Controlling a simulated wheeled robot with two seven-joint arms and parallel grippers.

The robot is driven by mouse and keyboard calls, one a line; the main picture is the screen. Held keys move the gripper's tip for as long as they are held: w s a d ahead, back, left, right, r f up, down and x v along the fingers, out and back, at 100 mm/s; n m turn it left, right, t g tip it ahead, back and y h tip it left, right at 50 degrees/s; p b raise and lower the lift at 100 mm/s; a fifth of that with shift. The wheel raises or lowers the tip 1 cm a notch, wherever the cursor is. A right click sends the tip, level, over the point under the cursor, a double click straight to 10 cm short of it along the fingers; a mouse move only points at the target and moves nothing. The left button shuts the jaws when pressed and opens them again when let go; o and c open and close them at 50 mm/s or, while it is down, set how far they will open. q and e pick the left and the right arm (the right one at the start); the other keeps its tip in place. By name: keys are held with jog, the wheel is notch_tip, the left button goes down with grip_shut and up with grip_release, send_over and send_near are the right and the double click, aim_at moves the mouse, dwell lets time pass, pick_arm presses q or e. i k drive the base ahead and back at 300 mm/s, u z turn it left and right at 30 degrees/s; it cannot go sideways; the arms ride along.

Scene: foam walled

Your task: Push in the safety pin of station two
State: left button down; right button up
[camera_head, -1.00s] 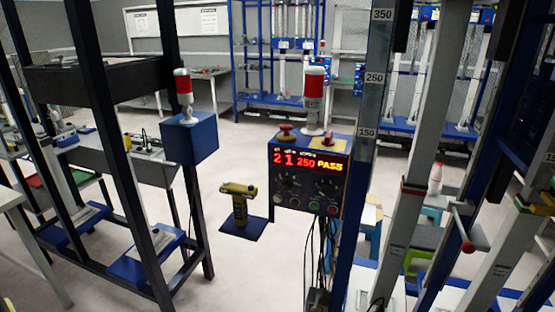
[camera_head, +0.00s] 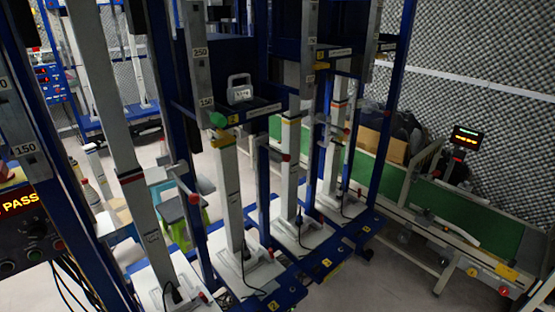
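A row of test stations stands before me, each with a pale upright column on a white base plate. The nearest column (camera_head: 133,165) has a red-tipped rod (camera_head: 193,198) beside it. A third column (camera_head: 290,165) has a red knob (camera_head: 286,157) close by. I cannot tell which of these knobs is a safety pin or how far any is pushed in. Neither of my grippers is in view.
A control box (camera_head: 20,215) showing PASS is at the left edge, with cables below. A grey weight-like block (camera_head: 240,89) sits on a blue shelf. A green conveyor (camera_head: 475,215) runs along the right. Floor is clear at the bottom right.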

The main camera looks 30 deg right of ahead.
aim_at(286, 157)
jog(key=z, duration=0.4)
jog(key=k, duration=0.5)
jog(key=z, duration=1.05)
jog(key=i, duration=0.5)
jog(key=u, duration=0.7)
jog(key=i, duration=0.95)
jog(key=u, duration=1.05)
